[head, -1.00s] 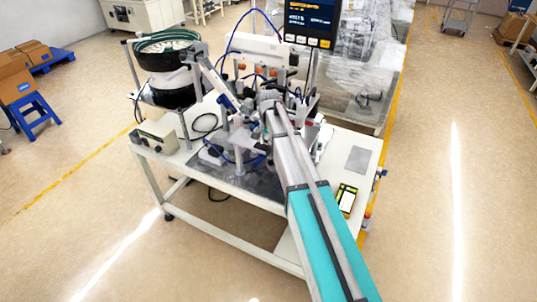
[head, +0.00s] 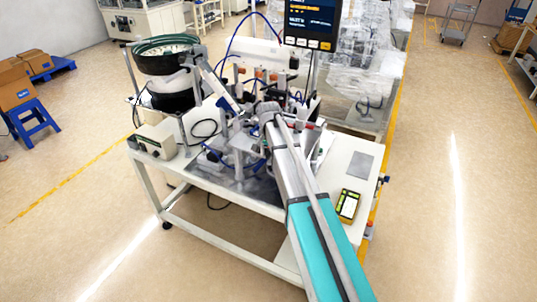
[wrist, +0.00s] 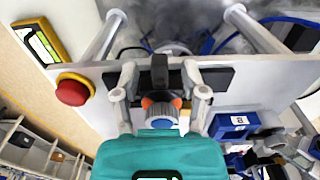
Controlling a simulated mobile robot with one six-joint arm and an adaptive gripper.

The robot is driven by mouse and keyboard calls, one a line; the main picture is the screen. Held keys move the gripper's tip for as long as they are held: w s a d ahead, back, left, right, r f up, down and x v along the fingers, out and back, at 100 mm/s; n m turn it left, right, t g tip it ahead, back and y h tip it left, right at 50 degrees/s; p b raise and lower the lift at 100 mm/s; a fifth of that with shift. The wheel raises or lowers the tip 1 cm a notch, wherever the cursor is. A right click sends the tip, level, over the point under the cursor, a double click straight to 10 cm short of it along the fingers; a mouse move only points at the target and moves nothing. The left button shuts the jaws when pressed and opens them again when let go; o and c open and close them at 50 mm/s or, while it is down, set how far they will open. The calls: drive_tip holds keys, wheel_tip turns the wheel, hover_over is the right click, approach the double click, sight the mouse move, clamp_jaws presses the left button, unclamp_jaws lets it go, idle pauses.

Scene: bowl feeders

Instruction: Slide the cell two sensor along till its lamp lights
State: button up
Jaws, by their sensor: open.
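In the wrist view my gripper (wrist: 160,84) has its two pale fingers spread apart on either side of a small fitting, which may be the cell two sensor. This fitting has a black upright block (wrist: 159,70), orange parts and a blue-and-white round knob (wrist: 161,122). I see a gap between it and each finger. Behind it a dark bar (wrist: 218,78) runs left to right along a pale plate. I cannot make out a lit lamp. In the head view my arm covers the gripper and the fitting.
A red emergency button (wrist: 72,90) and a yellow-framed device (wrist: 41,41) lie left in the wrist view. In the head view a bowl feeder (head: 165,55) stands at the table's left, and a display (head: 310,22) behind.

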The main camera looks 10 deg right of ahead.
drive_tip(key=shift+c, duration=0.3)
clamp_jaws()
drive_tip(key=shift+w+a, duration=0.65)
drive_tip(key=shift+a, duration=0.25)
drive_tip(key=shift+o, duration=0.3)
unclamp_jaws()
drive_tip(key=shift+s+d, duration=0.15)
